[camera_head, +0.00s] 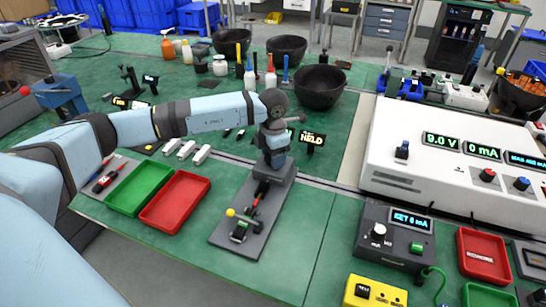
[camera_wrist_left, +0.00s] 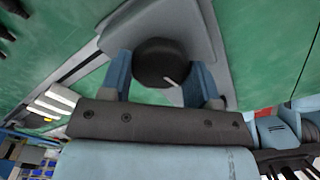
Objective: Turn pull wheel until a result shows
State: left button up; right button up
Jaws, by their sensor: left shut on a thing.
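In the head view my left gripper (camera_head: 275,160) points down over the far end of a grey fixture plate (camera_head: 225,235); the wheel is hidden there. The plate carries small black and red parts and a yellow ball (camera_head: 230,212) near its front end. A small black display (camera_head: 311,138) behind the gripper shows glowing letters, perhaps "HELD". My right gripper is out of view.
A green tray (camera_head: 124,204) and a red tray (camera_head: 154,218) lie left of the fixture. A white power supply (camera_head: 385,160) showing 9.0 V and 0 mA stands at right. A dark control box (camera_head: 375,250) and yellow box (camera_head: 362,291) are in front. Black bowls (camera_head: 319,99) stand behind.

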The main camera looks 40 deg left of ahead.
pick_arm(q)
jog(key=shift+m, duration=0.6)
jog(key=o, duration=0.9)
notch_tip(320, 180, up, 14)
jog(key=shift+f, duration=0.1)
dwell(0.5)
